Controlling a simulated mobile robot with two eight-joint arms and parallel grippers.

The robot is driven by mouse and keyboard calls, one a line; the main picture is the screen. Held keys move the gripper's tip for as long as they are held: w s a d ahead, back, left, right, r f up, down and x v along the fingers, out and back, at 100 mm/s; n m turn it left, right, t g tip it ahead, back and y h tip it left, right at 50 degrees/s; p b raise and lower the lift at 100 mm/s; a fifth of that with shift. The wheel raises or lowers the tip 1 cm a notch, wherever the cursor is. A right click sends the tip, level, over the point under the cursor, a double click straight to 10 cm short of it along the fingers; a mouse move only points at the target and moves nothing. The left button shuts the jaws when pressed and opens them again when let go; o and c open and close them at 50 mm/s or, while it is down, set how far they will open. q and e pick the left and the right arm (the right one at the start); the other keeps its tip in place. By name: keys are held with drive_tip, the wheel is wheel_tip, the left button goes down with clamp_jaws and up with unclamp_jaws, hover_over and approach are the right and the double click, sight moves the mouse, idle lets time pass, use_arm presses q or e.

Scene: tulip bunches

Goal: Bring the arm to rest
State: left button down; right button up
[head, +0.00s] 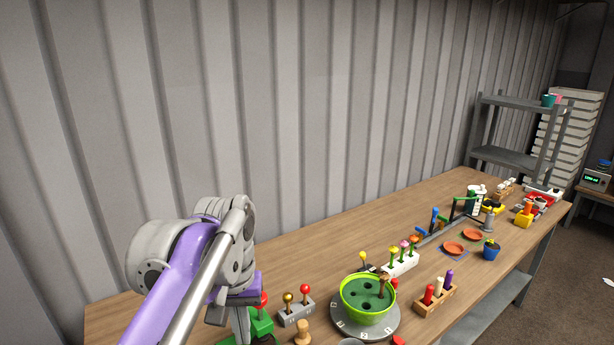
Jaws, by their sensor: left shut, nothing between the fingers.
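My left arm, purple and grey, reaches in from the lower left. My left gripper (243,328) points down at the near left of the wooden workbench (330,246). It is shut with nothing in it. It hangs in front of a green block-like thing (262,323) with a red ball near it. I cannot tell whether the gripper touches that thing. My right gripper is out of view.
A lime-green pot (367,318) on a grey round turntable (391,325) stands right of my gripper. A grey lever block (296,313) and a wooden peg rack (434,299) are close by. Several small items crowd the bench's far end. A corrugated wall (300,120) runs behind.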

use_arm(q)
drive_tip(key=s+a+f+t+p, duration=0.1)
drive_tip(key=s+a+f+t, duration=0.1)
drive_tip(key=s+f, duration=0.5)
drive_tip(key=s+a+f+t+p, duration=0.1)
drive_tip(key=s+a+f+t, duration=0.2)
drive_tip(key=s+f, duration=0.4)
wheel_tip(320, 180, down, 5)
drive_tip(key=shift+a+f+m, duration=0.1)
drive_tip(key=shift+a+m, duration=0.3)
drive_tip(key=shift+a, duration=0.4)
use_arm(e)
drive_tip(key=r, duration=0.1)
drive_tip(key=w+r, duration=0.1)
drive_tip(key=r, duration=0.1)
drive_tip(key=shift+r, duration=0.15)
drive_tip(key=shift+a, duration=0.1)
